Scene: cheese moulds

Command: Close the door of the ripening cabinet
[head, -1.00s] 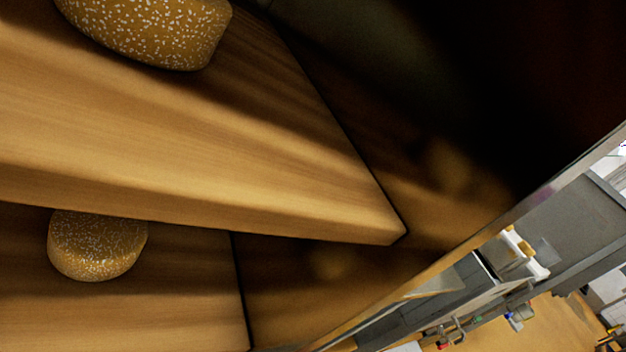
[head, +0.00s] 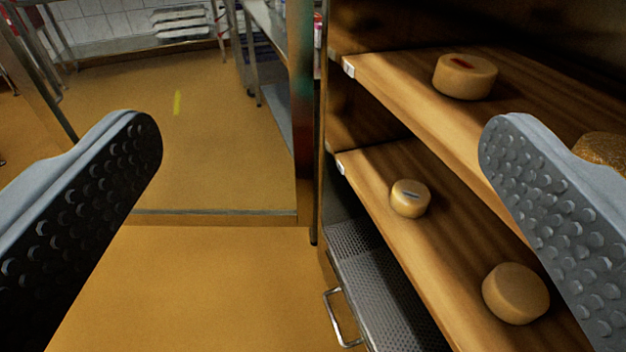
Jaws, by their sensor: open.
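The ripening cabinet (head: 342,165) stands open on the right, with wooden shelves inside. What looks like its glass door stands swung open to the left. I see its dark upright (head: 303,120) beside the cabinet's front edge and its bottom rail (head: 215,216) above the floor. The floor shows through the pane. The door's far edge runs up at the left and its top is out of view. My gripper (head: 318,125) is open and empty, one finger at each side of the picture. The right finger hides part of the shelves. I see no contact with the door.
Several cheese wheels lie on the upper shelf (head: 405,98) and the lower shelf (head: 375,190). A perforated metal tray (head: 385,290) with a wire handle (head: 335,318) is below. Steel tables stand behind. The tan floor (head: 200,290) in front is clear.

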